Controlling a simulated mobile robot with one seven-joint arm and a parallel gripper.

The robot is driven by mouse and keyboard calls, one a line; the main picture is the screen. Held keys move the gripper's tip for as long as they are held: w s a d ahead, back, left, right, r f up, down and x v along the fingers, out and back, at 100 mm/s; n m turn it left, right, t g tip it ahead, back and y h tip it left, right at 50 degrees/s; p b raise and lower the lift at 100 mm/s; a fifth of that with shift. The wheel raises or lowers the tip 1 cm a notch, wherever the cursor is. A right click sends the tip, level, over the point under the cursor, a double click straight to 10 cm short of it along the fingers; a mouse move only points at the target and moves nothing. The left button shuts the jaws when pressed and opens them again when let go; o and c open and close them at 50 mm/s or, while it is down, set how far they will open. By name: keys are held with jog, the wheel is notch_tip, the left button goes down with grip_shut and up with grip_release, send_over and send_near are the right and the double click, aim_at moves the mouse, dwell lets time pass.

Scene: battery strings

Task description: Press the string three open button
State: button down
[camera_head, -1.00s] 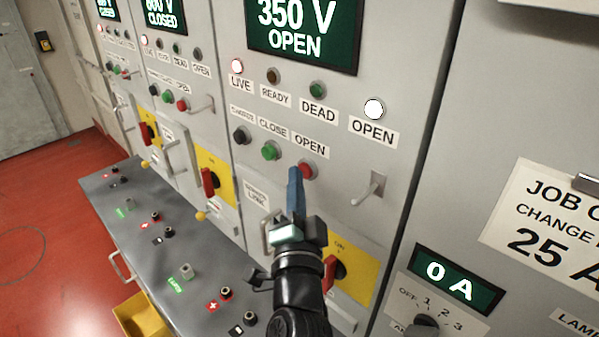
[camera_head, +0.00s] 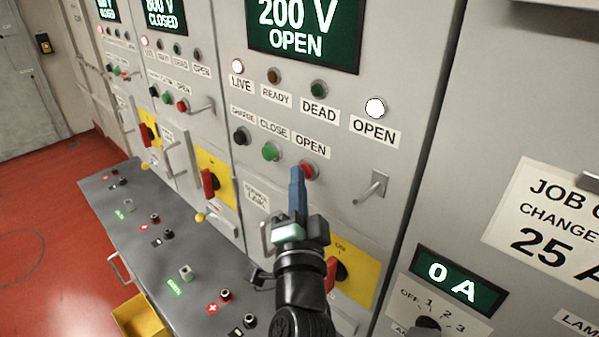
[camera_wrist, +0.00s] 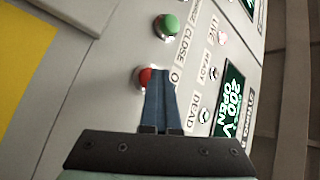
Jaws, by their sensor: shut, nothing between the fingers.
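The red OPEN button (camera_head: 309,170) sits on the nearest string panel, right of the green CLOSE button (camera_head: 270,152) and the black CHARGE button (camera_head: 241,135). My gripper (camera_head: 297,172) is shut and empty, its blue fingers at the lower left of the red button. In the wrist view the fingertips (camera_wrist: 161,74) overlap the edge of the red button (camera_wrist: 142,77); I cannot tell whether they touch it. The panel display (camera_head: 304,30) reads 200 V OPEN. The LIVE lamp (camera_head: 237,66) and the OPEN lamp (camera_head: 375,108) are lit.
A metal handle (camera_head: 372,187) sticks out right of the button. A red rotary switch on a yellow plate (camera_head: 358,274) is below, partly behind my arm. A grey desk (camera_head: 140,215) runs along the panels at left. A 0 A display (camera_head: 459,279) is at right.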

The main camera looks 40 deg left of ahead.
jog(key=shift+d, duration=0.2)
jog(key=s+p, duration=0.1)
jog(key=s, duration=0.1)
jog(key=s+p, duration=0.1)
jog(key=s, duration=0.1)
jog(key=s+p, duration=0.1)
jog(key=shift+s+a+p, duration=0.3)
jog(key=shift+s+p, duration=0.05)
jog(key=shift+s, duration=0.05)
dwell(0.6)
